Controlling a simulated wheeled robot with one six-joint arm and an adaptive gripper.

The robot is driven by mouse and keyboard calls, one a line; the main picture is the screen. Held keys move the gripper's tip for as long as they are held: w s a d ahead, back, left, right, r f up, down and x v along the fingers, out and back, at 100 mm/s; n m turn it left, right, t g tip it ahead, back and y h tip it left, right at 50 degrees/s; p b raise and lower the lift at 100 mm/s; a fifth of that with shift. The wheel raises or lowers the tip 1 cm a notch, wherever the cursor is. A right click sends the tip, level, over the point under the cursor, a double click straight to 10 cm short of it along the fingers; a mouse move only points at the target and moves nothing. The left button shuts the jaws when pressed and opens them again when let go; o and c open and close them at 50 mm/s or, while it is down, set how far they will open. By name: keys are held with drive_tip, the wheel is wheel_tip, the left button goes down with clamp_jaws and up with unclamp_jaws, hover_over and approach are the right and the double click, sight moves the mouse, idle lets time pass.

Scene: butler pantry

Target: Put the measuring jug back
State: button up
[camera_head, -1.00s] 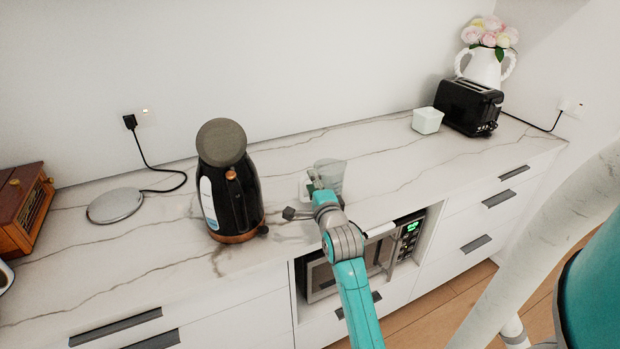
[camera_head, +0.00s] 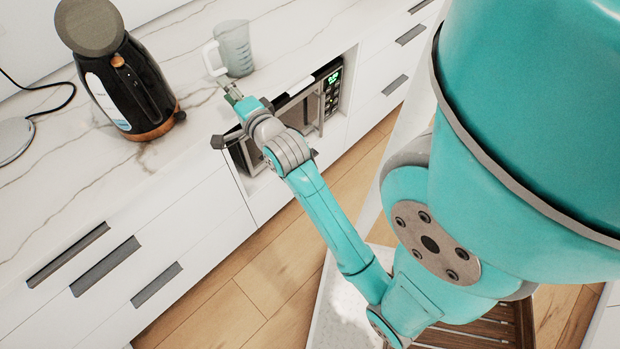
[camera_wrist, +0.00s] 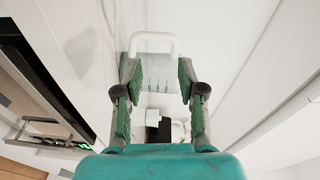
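The measuring jug (camera_head: 237,50) is clear with a white handle and stands upright on the marble counter, near its front edge above the microwave. The handle faces left, towards the kettle. My gripper (camera_head: 232,92) is just in front of the jug, at the counter edge. In the wrist view, my gripper (camera_wrist: 157,70) is open, its green-padded fingers apart. The jug (camera_wrist: 156,72), with its markings and white handle, shows between and beyond the fingertips. No grip on it is visible; I cannot tell the exact gap.
A black kettle (camera_head: 128,88) with a copper-coloured base stands left of the jug. A round metal plate (camera_head: 14,138) lies at the far left. The microwave (camera_head: 296,112) sits in an open niche below the counter. Counter right of the jug is clear.

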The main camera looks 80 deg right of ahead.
drive_tip(key=s+a+f+n+y, duration=0.2)
drive_tip(key=s+a+f+n, duration=0.15)
drive_tip(key=a, duration=0.25)
drive_tip(key=s+a+f+n+t+y, duration=0.1)
drive_tip(key=s+a+f+n, duration=0.25)
drive_tip(key=a, duration=0.35)
drive_tip(key=s+a+f+n+y, duration=0.2)
drive_tip(key=a+f+n, duration=0.15)
drive_tip(key=a, duration=0.25)
drive_tip(key=s+a+n+y, duration=0.3)
drive_tip(key=s+a+n, duration=0.3)
drive_tip(key=s, duration=0.3)
drive_tip(key=s+a+n+y, duration=0.2)
drive_tip(key=s+a+n, duration=0.3)
drive_tip(key=s+n, duration=0.3)
drive_tip(key=shift+s+a+r+y, duration=0.4)
drive_tip(key=shift+s, duration=0.2)
